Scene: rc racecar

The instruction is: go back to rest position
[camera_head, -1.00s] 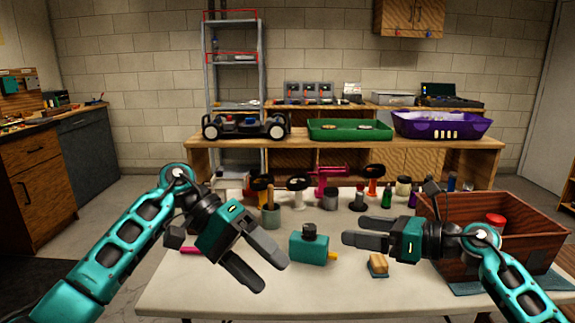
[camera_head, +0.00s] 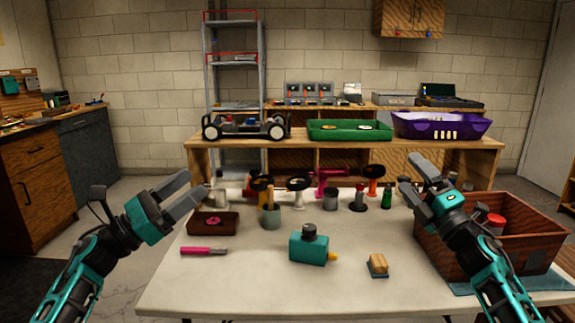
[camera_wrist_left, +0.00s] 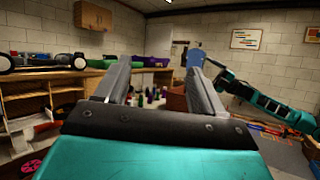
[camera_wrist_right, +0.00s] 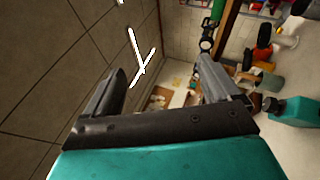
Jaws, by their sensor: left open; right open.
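My left gripper (camera_head: 187,196) is open and empty, raised at the left end of the white table (camera_head: 245,279). Its two fingers also show apart in the left wrist view (camera_wrist_left: 160,85), with nothing between them. My right gripper (camera_head: 413,177) is open and empty, raised near the left rim of the brown wooden crate (camera_head: 545,240), with its fingers pointing up and to the left. In the right wrist view its fingers (camera_wrist_right: 160,85) are apart with nothing held. Neither gripper touches an object.
On the table are a teal bottle (camera_head: 309,248), a wood-topped brush (camera_head: 377,264), a pink-handled tool (camera_head: 198,251), a small brown box (camera_head: 205,224) and several tools. The back bench holds the RC car (camera_head: 245,127), a green tray (camera_head: 349,136) and a purple bin (camera_head: 408,131).

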